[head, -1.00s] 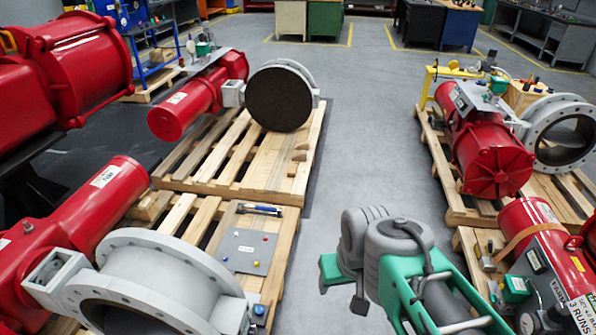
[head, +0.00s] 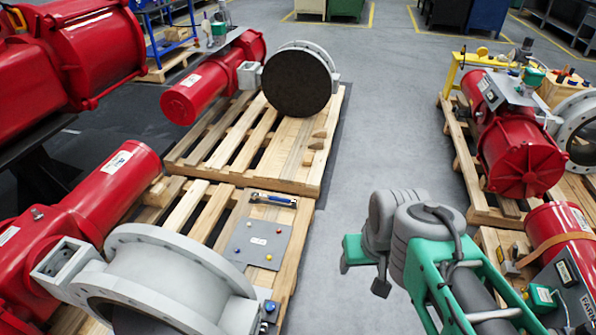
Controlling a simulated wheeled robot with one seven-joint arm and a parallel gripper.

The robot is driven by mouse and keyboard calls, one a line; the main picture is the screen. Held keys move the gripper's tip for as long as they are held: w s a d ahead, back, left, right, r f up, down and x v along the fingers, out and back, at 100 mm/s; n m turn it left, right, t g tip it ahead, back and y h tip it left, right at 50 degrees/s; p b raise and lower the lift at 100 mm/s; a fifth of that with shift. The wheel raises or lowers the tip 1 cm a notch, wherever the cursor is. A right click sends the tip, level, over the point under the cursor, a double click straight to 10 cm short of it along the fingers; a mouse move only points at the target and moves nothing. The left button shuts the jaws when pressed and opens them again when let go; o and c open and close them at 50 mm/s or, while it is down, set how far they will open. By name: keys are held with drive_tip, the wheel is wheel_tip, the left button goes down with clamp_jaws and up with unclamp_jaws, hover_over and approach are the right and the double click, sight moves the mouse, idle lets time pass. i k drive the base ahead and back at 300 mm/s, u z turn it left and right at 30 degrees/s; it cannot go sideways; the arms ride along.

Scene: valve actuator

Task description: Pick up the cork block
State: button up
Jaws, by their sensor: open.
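My gripper (head: 362,277), green with dark fingers, hangs at the end of my green and grey arm. Its fingers are apart with nothing visible between them. In the picture it is below and right of the tan blocks, over the grey floor, apart from the pallets.
The left pallets (head: 215,180) carry red actuators (head: 105,190), grey flanged valves (head: 165,262), a grey plate (head: 255,243) with coloured knobs and a blue-handled tool (head: 273,200). More red actuators (head: 515,150) stand on pallets at right. Clear floor (head: 385,130) runs between.

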sight(308, 161)
drive_tip(key=z, duration=0.55)
drive_tip(key=i, duration=5.4)
drive_tip(key=u, duration=5.15)
